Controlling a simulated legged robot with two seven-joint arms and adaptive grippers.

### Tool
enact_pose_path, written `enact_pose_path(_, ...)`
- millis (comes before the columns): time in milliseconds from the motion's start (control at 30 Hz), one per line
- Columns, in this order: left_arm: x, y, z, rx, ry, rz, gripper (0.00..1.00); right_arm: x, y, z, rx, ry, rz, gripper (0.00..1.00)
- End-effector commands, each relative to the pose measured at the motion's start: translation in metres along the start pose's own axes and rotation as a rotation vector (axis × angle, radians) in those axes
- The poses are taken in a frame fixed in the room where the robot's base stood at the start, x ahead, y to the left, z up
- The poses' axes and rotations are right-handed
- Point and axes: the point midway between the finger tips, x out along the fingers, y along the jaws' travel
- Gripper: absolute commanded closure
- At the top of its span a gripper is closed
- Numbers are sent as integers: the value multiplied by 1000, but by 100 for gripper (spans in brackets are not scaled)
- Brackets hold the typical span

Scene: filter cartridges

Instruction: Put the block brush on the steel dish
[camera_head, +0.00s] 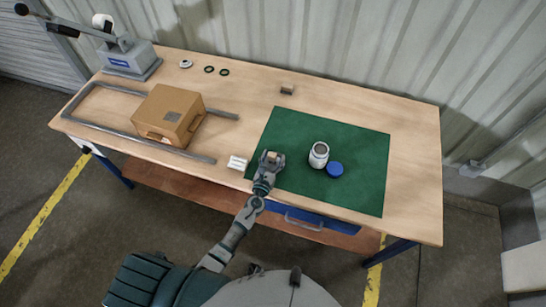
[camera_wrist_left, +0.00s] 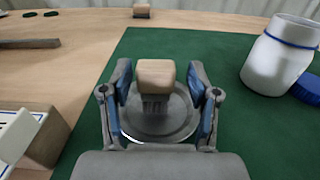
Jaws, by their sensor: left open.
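The block brush (camera_wrist_left: 156,77), a pale wooden block with grey bristles below, stands upright on the round steel dish (camera_wrist_left: 178,128) in the left wrist view. The bristles appear to rest on the dish. My left gripper (camera_wrist_left: 158,85) is open, with one finger on each side of the brush and a gap visible at each side. In the head view my left gripper (camera_head: 271,160) is over the left part of the green mat (camera_head: 350,190). There the brush (camera_head: 273,155) shows only as a small pale patch, and the gripper covers most of the dish. My right gripper is not in view.
A white jar (camera_head: 319,155) and blue lid (camera_head: 335,170) are right of the gripper. A white card holder (camera_head: 237,163) is close on the left. A cardboard box (camera_head: 168,113) sits inside a grey frame. A small block (camera_head: 287,89) stands behind. The mat's right side is clear.

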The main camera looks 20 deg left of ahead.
Motion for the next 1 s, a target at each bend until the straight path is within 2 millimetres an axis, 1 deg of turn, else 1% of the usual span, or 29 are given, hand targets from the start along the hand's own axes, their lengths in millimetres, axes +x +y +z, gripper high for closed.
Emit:
enact_pose_path(167,-33,0,-2,1,4,-1,39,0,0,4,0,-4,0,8)
enact_pose_path(333,-72,0,-2,0,4,-1,39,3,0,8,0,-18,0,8)
enact_pose_path(400,-86,0,-3,1,4,-1,39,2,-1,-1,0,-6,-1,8)
enact_pose_path(500,-102,0,-2,0,3,-1,39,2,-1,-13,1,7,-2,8)
enact_pose_path(600,-112,0,-1,1,1,0,39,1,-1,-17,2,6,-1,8)
enact_pose_path(700,-116,0,-1,0,1,0,39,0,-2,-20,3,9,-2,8)
enact_pose_path(1000,-116,0,0,0,1,0,39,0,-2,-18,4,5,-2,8)
